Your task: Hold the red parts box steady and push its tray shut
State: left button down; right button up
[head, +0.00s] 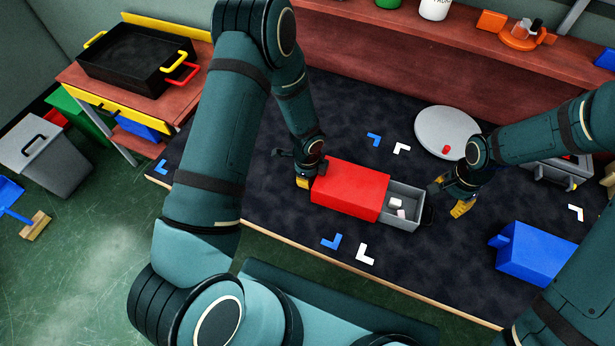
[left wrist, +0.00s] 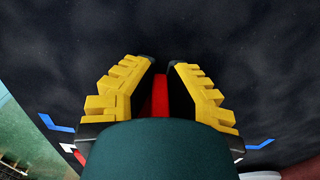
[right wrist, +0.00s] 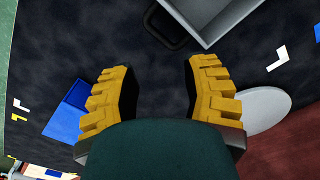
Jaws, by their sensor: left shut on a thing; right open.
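The red parts box (head: 345,188) lies on the dark table mat in the head view. Its grey tray (head: 404,218) sticks out of the right end, with small whitish pieces (head: 397,203) inside. My left gripper (head: 309,176) is at the box's left end, shut on a red part of it, which shows between the fingers in the left wrist view (left wrist: 160,95). My right gripper (head: 451,197) is open and empty, just right of the tray. In the right wrist view the tray (right wrist: 215,12) and its dark handle (right wrist: 166,25) lie beyond the open fingers (right wrist: 157,82).
A blue box-like object (head: 538,254) sits at right. A round grey disc (head: 447,131) with a small red piece lies behind my right gripper. Blue and white corner marks (head: 331,241) lie flat on the mat (head: 280,215). A shelf (head: 400,55) runs along the back.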

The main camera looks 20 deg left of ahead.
grip_shut()
jog(key=d+f+m+y, duration=0.1)
jog(key=d+m+y, duration=0.8)
jog(key=d, duration=0.4)
jog(key=shift+m+h, duration=0.4)
jog(key=shift+h, duration=0.2)
jog(key=x, duration=0.6)
jog(key=s+x, duration=0.1)
jog(key=x, duration=0.2)
jog(key=shift+f, duration=0.2)
jog(key=a, duration=0.1)
jog(key=a+f, duration=0.1)
jog(key=a, duration=0.1)
jog(key=shift+a+f, duration=0.1)
jog(key=shift+f, duration=0.05)
jog(key=shift+a+f, duration=0.1)
jog(key=shift+a, duration=0.5)
